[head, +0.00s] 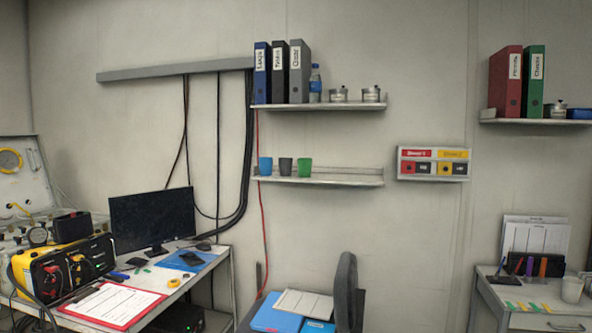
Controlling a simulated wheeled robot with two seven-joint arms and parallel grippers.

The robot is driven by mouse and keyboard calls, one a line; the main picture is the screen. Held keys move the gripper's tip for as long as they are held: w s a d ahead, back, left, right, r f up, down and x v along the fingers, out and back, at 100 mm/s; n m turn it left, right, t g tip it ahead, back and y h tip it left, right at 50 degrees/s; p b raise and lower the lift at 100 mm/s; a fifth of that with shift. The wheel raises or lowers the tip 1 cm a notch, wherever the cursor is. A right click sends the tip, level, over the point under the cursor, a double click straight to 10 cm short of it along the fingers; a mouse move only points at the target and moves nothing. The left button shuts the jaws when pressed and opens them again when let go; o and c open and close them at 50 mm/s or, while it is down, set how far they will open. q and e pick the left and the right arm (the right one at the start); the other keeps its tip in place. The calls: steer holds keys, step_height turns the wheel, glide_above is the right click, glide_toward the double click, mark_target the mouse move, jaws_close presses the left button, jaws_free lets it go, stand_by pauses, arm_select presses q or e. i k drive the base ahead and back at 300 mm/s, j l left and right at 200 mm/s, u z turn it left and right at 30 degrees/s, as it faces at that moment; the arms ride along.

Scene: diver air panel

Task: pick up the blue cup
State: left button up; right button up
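The blue cup (265,166) stands upright on the left end of the lower wall shelf (345,179). A dark grey cup (285,166) stands just to its right, and a green cup (305,168) stands right of that one. The blue cup's front is not blocked by anything. Neither of my grippers shows in the head view.
An upper shelf (340,106) with binders, a bottle and metal pots hangs above the cups. A red cable (263,220) and black cables run close to the shelf's left end. A chair (346,290) and a desk with a monitor (152,218) stand below.

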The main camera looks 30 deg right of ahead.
mark_target(265, 164)
steer(key=i+l, duration=0.1)
steer(key=l, duration=0.25)
steer(key=i+l, duration=0.15)
steer(key=l, duration=0.2)
steer(key=i+l, duration=0.1)
steer(key=l, duration=0.25)
steer(key=i+l, duration=0.1)
steer(key=l, duration=0.25)
